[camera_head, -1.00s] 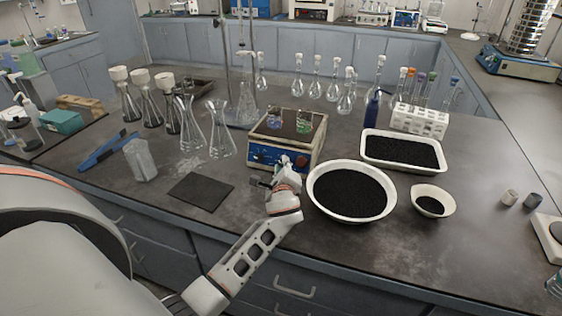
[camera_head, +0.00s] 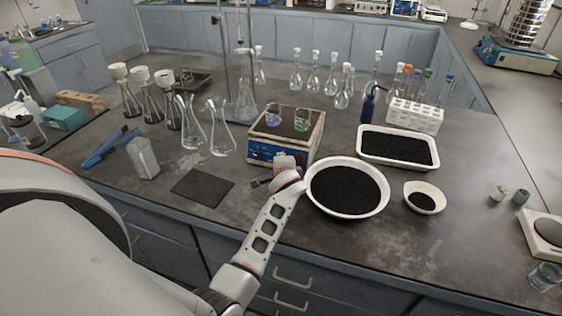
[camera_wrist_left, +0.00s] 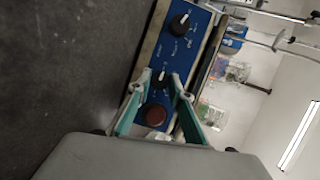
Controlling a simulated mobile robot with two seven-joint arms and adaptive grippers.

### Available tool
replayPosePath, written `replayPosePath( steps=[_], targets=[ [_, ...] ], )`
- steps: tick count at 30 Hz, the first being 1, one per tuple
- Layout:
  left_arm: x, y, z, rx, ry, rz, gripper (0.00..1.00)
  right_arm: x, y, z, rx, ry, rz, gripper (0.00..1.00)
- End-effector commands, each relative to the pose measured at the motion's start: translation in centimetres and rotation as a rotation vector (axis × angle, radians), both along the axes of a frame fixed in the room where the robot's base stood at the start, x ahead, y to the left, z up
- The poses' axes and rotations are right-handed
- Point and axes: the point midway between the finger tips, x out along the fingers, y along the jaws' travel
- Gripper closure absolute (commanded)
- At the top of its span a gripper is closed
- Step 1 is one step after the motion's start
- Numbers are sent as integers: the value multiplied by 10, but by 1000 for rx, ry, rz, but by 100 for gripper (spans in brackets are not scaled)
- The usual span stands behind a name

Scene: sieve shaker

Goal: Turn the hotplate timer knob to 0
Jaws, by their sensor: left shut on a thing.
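The hotplate (camera_head: 311,146) stands on the bench with its blue front panel towards me. In the left wrist view the panel (camera_wrist_left: 172,53) runs slantwise. The panel lettering is too small to read. My right gripper is not in view.
Two small beakers (camera_head: 302,122) stand on the hotplate top. A round bowl of black grains (camera_head: 311,195) lies close right of my wrist. A dark mat (camera_head: 202,188) lies to the left. Flasks (camera_head: 223,140) stand behind it, with a retort stand at the back.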

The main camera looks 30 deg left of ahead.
Motion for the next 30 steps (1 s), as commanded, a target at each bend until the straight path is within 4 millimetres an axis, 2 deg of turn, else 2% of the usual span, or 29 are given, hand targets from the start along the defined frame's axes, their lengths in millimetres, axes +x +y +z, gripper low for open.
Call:
replayPosePath(
  steps=[14,15,16,17,30],
  targets=[
    [-1,0,-3,-16,2,7,100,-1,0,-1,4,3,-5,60],
    [-1,0,-3,-16,2,7,75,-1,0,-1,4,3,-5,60],
    [-1,0,-3,-16,2,7,67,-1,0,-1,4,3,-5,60],
    [-1,0,-3,-15,1,7,63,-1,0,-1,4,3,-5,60],
    [-4,-3,2,-13,-2,6,63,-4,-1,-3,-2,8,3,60]
  ],
)
